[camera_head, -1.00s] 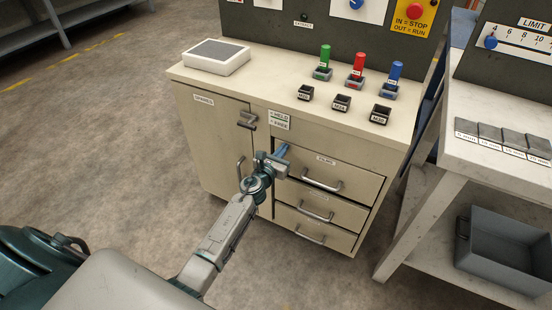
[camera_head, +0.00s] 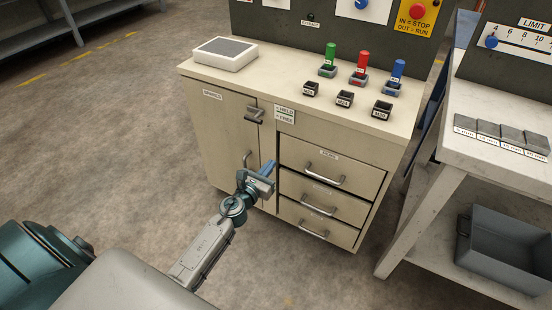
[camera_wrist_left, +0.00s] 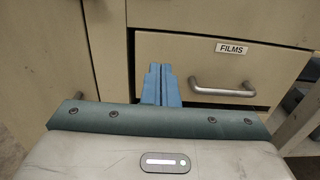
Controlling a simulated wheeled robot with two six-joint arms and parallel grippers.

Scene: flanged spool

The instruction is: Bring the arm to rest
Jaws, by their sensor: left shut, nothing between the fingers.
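My left arm comes in from the lower left in the head view. Its left gripper (camera_head: 269,168) is in front of the beige cabinet (camera_head: 232,135), near the gap between the cabinet door and the drawers. In the left wrist view, the blue fingers (camera_wrist_left: 161,84) are pressed together with nothing between them. They point at the left side of the drawer labelled FILMS (camera_wrist_left: 226,75), left of its handle. I cannot tell whether the fingertips touch the cabinet. My right gripper is not in view.
The cabinet top carries a white box with a grey top (camera_head: 225,54), green (camera_head: 328,58), red (camera_head: 361,66) and blue (camera_head: 396,73) handled pieces, and small black sockets. A white bench (camera_head: 490,165) with a grey bin (camera_head: 508,245) stands right.

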